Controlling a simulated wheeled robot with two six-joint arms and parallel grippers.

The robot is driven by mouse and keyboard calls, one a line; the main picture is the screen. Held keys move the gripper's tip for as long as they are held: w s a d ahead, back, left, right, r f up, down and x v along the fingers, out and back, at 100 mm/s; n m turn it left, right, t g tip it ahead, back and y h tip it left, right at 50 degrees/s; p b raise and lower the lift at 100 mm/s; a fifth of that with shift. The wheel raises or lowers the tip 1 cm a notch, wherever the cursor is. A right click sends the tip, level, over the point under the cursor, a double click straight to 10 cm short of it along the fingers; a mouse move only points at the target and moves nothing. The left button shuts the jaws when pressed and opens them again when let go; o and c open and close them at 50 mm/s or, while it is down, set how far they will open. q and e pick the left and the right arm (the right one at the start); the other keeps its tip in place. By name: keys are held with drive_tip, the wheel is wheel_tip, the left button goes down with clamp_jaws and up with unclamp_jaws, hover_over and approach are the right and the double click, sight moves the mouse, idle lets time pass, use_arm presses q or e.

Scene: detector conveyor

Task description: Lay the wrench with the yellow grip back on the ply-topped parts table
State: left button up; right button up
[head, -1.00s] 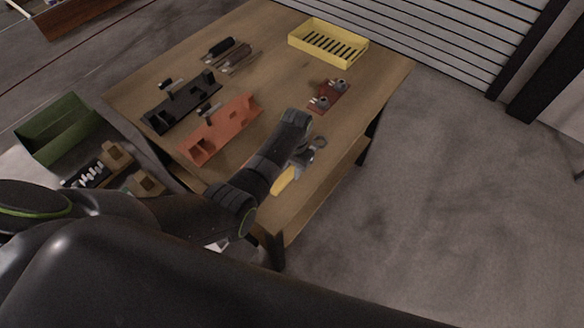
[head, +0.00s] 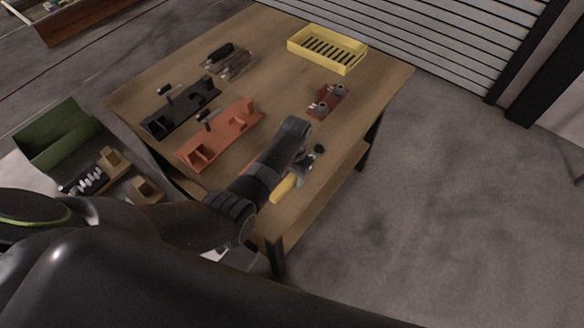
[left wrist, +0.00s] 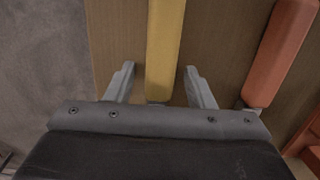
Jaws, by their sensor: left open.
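The wrench's yellow grip (head: 284,187) lies on the ply-topped parts table (head: 330,165) near its front right edge. In the left wrist view the yellow grip (left wrist: 165,45) runs up between the fingers. My left gripper (head: 312,158) is open over the wrench. Its fingertips (left wrist: 160,72) stand on either side of the grip, with a gap on both sides. The wrench's metal head is out of the wrist view and cannot be told apart from the gripper in the head view. My right gripper is not in view.
An orange fixture (head: 222,135) and a black fixture (head: 182,108) stand left of my arm. An orange-red handle (left wrist: 280,50) lies right of the grip. A red plate with metal parts (head: 327,100) and a yellow tray (head: 327,60) are farther back. A green bin (head: 55,140) is left.

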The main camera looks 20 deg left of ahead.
use_arm(q)
wheel_tip(320, 180, up, 13)
drive_tip(key=w, duration=0.1)
drive_tip(key=shift+d, duration=0.2)
drive_tip(key=shift+f, duration=0.15)
idle(0.5)
